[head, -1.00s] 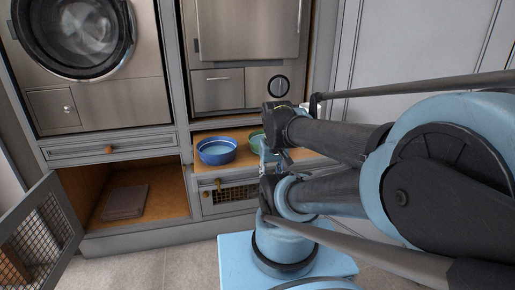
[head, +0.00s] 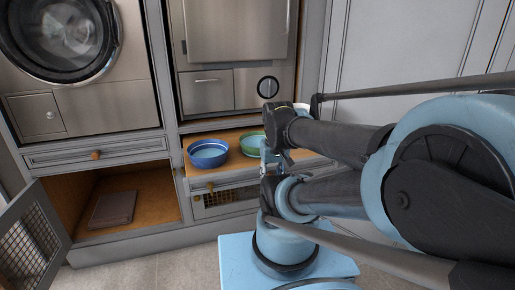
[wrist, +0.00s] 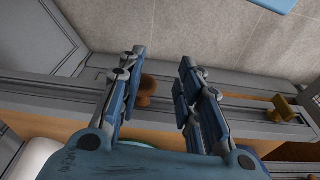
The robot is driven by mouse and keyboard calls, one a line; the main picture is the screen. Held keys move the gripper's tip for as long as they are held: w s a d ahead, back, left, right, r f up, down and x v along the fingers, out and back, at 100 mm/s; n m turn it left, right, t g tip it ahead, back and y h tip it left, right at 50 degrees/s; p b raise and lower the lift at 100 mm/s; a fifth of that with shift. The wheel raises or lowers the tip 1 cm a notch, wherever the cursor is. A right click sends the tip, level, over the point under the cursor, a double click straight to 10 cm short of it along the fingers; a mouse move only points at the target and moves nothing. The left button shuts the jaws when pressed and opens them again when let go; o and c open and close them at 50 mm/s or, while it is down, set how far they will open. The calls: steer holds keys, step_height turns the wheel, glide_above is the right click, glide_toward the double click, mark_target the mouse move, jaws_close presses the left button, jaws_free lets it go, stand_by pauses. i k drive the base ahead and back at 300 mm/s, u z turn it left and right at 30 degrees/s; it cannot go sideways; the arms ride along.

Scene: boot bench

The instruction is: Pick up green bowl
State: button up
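The green bowl (head: 250,142) sits on the wooden surface of the open shelf, to the right of the blue bowl (head: 208,153). Its right side is hidden behind my arm in the head view. My gripper (wrist: 162,56) is open and empty in the wrist view, its two fingers spread above the cabinet front. In the head view the end of my arm is just right of the green bowl, and I cannot tell the gap between them. In the wrist view the bowl is mostly or fully hidden behind my gripper's body.
A drawer front with a round wooden knob (wrist: 147,88) lies below the fingers in the wrist view. A mesh cabinet door (head: 31,240) stands open at the left, with a brown flat item (head: 113,209) in the compartment. Grey tiled floor (head: 185,268) is free in front.

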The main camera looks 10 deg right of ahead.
mark_target(249, 142)
steer(key=u, duration=0.3)
steer(key=k, duration=1.65)
steer(key=z, duration=0.65)
steer(key=i, duration=1)
steer(key=u, duration=0.05)
